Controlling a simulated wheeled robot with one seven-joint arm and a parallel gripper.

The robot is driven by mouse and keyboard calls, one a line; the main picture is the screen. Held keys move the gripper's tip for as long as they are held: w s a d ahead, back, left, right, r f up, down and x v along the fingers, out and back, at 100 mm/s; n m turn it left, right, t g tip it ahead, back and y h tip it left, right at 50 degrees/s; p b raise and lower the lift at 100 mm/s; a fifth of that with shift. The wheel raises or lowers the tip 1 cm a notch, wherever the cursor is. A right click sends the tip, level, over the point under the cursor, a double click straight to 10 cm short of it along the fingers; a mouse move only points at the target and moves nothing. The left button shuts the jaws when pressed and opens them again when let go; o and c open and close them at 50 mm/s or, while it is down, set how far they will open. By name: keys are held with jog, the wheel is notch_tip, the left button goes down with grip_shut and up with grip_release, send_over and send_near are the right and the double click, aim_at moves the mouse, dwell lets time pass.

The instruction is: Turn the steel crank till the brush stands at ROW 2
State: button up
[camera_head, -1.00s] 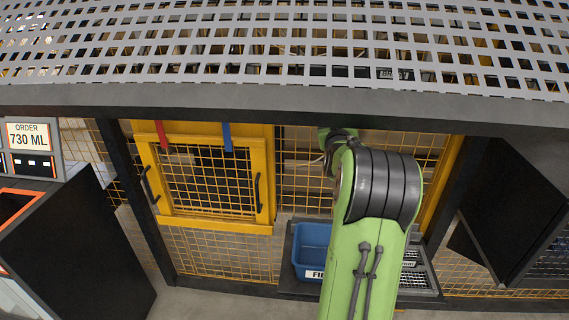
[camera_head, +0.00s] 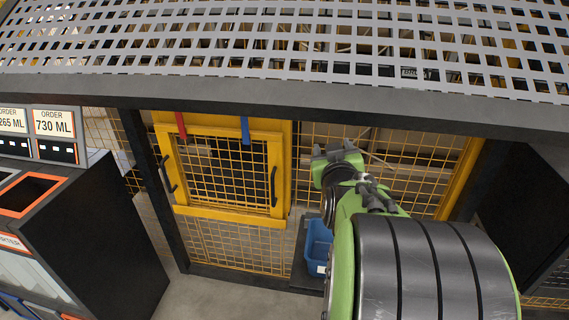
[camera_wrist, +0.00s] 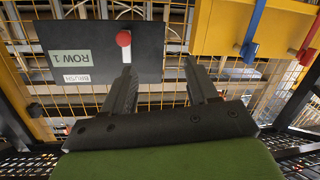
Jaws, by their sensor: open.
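In the wrist view a dark panel (camera_wrist: 100,40) hangs on yellow mesh. It bears an upside-down sign (camera_wrist: 70,58) reading ROW 1, a smaller label (camera_wrist: 77,78) and a round red knob (camera_wrist: 124,39). My gripper (camera_wrist: 160,68) is open and empty, its fingers pointing toward the mesh; the knob lies just beyond the left finger, seemingly apart from it. I cannot make out a steel crank or the brush for certain. In the head view my gripper (camera_head: 334,152) is in front of the mesh, right of the yellow door.
The yellow mesh door (camera_head: 282,165) has a red lever (camera_head: 181,126) and a blue lever (camera_head: 245,130) above it. A blue bin (camera_head: 318,245) stands low beside my arm. A dark cabinet (camera_head: 105,240) is at left. A perforated metal sheet (camera_head: 270,60) spans the top.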

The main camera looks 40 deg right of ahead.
jog(key=a+n+y+p, duration=0.2)
jog(key=a+y, duration=0.3)
jog(key=a, duration=0.7)
jog(key=shift+w+a+r+g+p, duration=0.3)
jog(key=shift+w+a+p, duration=0.05)
jog(key=shift+a+p, duration=0.1)
jog(key=shift+d, duration=0.1)
